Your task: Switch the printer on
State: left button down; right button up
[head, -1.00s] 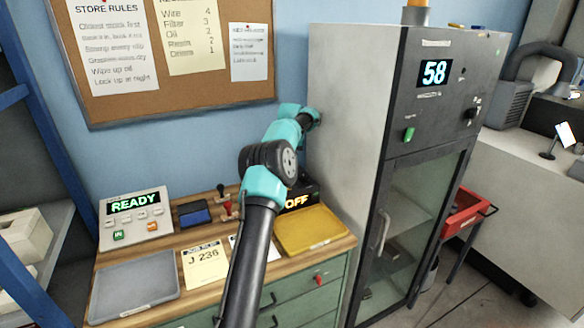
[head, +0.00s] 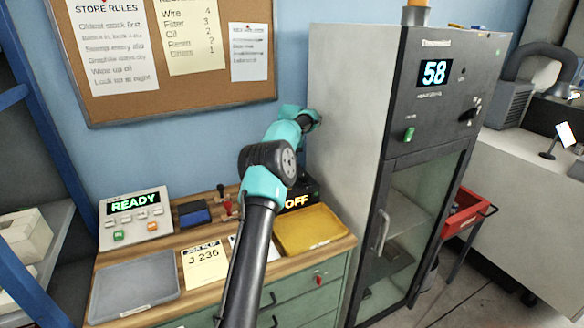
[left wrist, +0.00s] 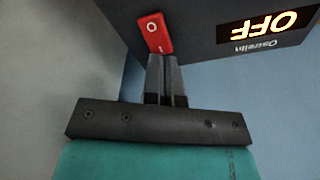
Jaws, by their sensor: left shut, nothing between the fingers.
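The printer (head: 298,201) is a dark box at the back right of the wooden bench, mostly hidden by my left arm. Its display reads OFF. In the left wrist view its dark side (left wrist: 195,30) and lit OFF display (left wrist: 262,25) show upside down. A red rocker switch (left wrist: 152,31) with an O mark sits on that side. My left gripper (left wrist: 163,58) is shut and empty, its tips at the lower end of the switch, where a small white mark shows. I cannot tell whether they touch. In the head view the gripper is hidden. My right gripper is not in view.
A tall grey cabinet (head: 345,120) reading 58 stands close right of the printer. A yellow tray (head: 312,232) lies in front of it. A READY panel (head: 134,222), a grey tray (head: 134,285) and a job slip (head: 204,266) are on the bench's left.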

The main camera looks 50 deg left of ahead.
pick_arm(q)
jog(key=shift+f, duration=1)
dwell(0.7)
jog(key=shift+r, duration=3.55)
